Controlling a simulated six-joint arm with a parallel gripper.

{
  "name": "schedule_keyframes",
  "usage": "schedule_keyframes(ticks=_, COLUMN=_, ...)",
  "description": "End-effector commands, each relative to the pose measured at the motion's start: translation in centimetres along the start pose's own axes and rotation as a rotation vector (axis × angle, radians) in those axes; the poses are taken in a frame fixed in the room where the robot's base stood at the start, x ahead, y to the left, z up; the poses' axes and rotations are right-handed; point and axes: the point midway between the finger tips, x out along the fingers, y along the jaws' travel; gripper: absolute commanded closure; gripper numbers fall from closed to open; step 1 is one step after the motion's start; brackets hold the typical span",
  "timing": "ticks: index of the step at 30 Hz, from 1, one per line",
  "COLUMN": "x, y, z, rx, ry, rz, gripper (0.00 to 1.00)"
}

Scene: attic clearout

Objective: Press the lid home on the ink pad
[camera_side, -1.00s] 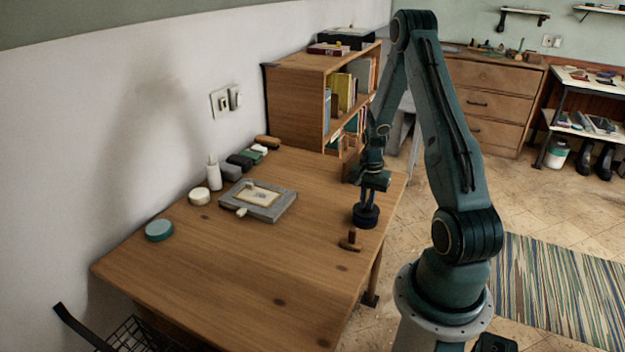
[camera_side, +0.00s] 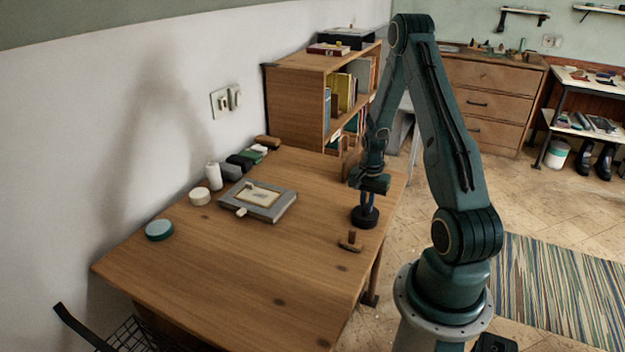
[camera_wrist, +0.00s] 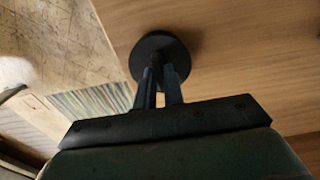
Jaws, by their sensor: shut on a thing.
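The round dark ink pad (camera_side: 365,219) stands on the wooden desk near its right edge. In the wrist view its top shows as a black disc (camera_wrist: 174,46). My gripper (camera_side: 366,205) points down over it, and its two blue fingers are shut on the lid at the disc's middle. The fingertips (camera_wrist: 157,70) also meet there in the wrist view, where they partly hide what they grip. The lid and the pad's base look like one dark round shape, and I cannot tell whether a gap lies between them.
A small wooden-handled stamp (camera_side: 351,240) stands close in front of the pad. A grey picture frame (camera_side: 286,207) lies to the left, with a teal tin (camera_side: 159,230) and white jar (camera_side: 199,196) beyond. The desk's front middle is clear. A bookshelf (camera_side: 292,110) stands behind.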

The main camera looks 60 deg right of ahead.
Motion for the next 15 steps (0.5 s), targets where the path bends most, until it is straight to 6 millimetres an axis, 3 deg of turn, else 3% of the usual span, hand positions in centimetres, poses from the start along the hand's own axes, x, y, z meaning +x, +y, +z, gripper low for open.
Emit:
schedule_keyframes(ticks=11, x=0.65, y=-0.02, z=-0.03, rx=0.000, ry=0.001, rz=-0.001, gripper=1.00)
schedule_keyframes(ticks=12, x=0.63, y=-0.03, z=-0.04, rx=0.000, ry=0.002, rz=-0.001, gripper=0.84)
schedule_keyframes(ticks=15, x=0.62, y=-0.02, z=-0.03, rx=0.000, ry=0.001, rz=-0.001, gripper=0.64)
